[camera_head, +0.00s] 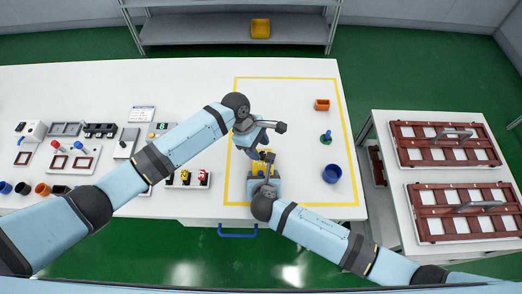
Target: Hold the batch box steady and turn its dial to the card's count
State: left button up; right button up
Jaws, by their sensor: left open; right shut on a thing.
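A yellow box (258,168), which looks like the batch box, stands near the front edge of the table inside the yellow outline. My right gripper (264,176) is over it and shut on it, covering much of it. My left gripper (273,142) is open just behind the box, with its dark fingers apart and nothing seen between them. The dial is hidden or too small to make out. A small white card (142,114) with print lies at the left; its count cannot be read.
Several devices and cups crowd the table's left. A side table (400,178) holds two brown racks. The outline's back part is clear.

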aim_at(262, 155)
pick_arm(q)
jog(key=shift+x, duration=1.3)
jog(key=c, duration=0.9)
grip_shut()
